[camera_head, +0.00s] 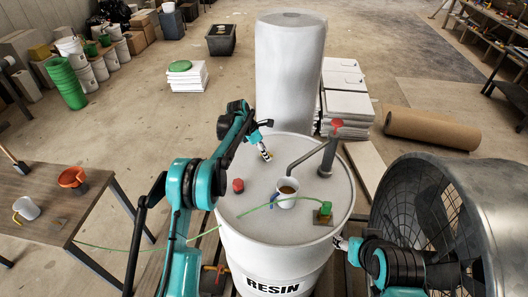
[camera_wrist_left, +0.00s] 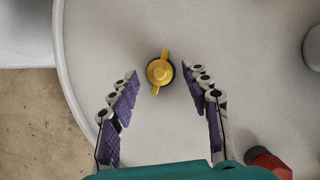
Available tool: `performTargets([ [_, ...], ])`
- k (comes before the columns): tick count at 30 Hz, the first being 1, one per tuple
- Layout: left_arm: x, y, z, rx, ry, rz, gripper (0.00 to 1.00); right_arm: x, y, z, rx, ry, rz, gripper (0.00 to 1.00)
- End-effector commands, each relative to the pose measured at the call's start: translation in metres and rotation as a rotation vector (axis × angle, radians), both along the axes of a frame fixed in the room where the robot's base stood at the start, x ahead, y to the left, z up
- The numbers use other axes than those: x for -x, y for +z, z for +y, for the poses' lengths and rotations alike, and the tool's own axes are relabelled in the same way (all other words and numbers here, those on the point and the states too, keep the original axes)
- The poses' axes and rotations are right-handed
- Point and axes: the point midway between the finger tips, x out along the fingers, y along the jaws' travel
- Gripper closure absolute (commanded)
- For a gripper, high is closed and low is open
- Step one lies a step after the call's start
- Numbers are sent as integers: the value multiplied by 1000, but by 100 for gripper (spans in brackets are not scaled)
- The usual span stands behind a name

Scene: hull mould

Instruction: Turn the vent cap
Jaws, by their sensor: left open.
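The vent cap (camera_wrist_left: 160,71) is a yellow wing-shaped knob on a dark round base on the pale drum top. In the left wrist view it sits between the fingertips of my left gripper (camera_wrist_left: 164,74), with a gap on both sides. That gripper is open, points down at the drum top and holds nothing. In the head view my left gripper (camera_head: 263,148) is over the far part of the white resin drum (camera_head: 275,262), and the cap is hard to make out there. My right gripper (camera_head: 341,243) is low beside the drum's right side, and its fingers are mostly hidden.
A large fan (camera_head: 470,190) stands close at right, a wooden table (camera_head: 65,215) at left.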

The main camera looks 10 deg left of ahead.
Motion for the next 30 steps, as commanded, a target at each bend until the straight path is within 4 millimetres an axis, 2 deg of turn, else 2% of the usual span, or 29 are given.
performTargets([
  [6, 0, -1, 0, 0, 0, 0, 52, 0, 0, 0, 0, 0, 0, 42],
  [7, 0, -1, 0, 0, 0, 0, 55, 0, 0, 0, 0, 0, 0, 42],
  [12, 0, -1, 0, 0, 0, 0, 100, 0, 0, 0, 0, 0, 0, 42],
  [23, -1, -1, 0, 0, -36, -1, 100, 0, -1, 0, 0, 0, 0, 42],
  [30, -3, -1, 0, 0, -171, 0, 100, 0, -3, 0, 0, 0, 0, 42],
])
